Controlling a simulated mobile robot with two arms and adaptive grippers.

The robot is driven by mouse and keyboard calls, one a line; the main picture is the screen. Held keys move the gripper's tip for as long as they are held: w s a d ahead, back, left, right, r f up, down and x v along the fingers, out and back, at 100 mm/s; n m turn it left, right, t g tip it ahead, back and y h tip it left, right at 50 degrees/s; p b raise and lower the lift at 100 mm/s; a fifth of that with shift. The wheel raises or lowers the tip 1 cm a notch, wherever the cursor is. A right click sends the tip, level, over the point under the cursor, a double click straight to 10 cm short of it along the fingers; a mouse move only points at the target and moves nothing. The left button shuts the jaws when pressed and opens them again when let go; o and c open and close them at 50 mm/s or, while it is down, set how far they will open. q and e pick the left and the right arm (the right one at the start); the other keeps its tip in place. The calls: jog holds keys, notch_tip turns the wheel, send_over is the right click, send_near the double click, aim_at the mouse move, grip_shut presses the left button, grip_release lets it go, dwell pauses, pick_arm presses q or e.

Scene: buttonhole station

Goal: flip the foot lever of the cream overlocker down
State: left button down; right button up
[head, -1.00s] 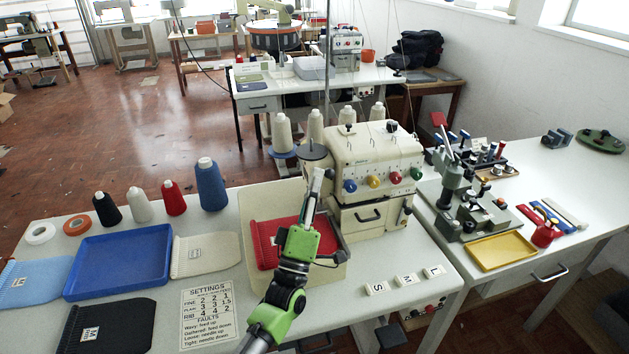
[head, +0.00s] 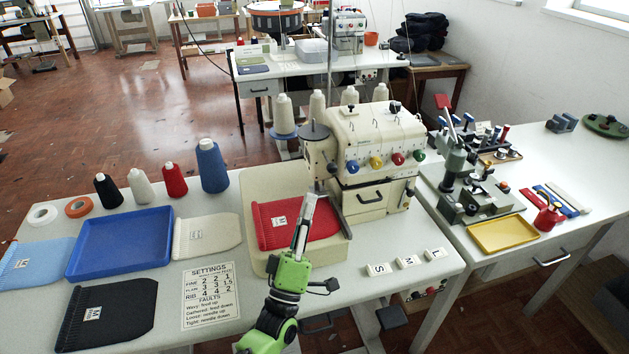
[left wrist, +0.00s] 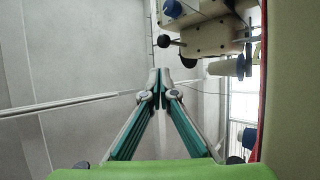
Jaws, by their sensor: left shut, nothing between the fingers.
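The cream overlocker (head: 375,135) stands on the white table, with several coloured dials and thread cones behind it. My left gripper (head: 309,196) is shut and empty, in front of the overlocker's left end, and it overlaps the red knit piece (head: 275,232) in the picture. The left wrist view shows its closed fingertips (left wrist: 160,78) apart from the machine's cream body (left wrist: 210,38). A dark ball knob on a thin rod (left wrist: 165,41) sticks out there; I cannot tell whether it is the foot lever. My right gripper is not in view.
A blue tray (head: 118,243), a settings card (head: 211,295) and a black knit piece (head: 105,313) lie to the left. Size tiles (head: 405,262) lie in front of the overlocker. A grey press (head: 458,180) and a yellow tray (head: 497,235) are on the right table.

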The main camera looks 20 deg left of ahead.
pick_arm(q)
jog(key=shift+v, duration=1.4)
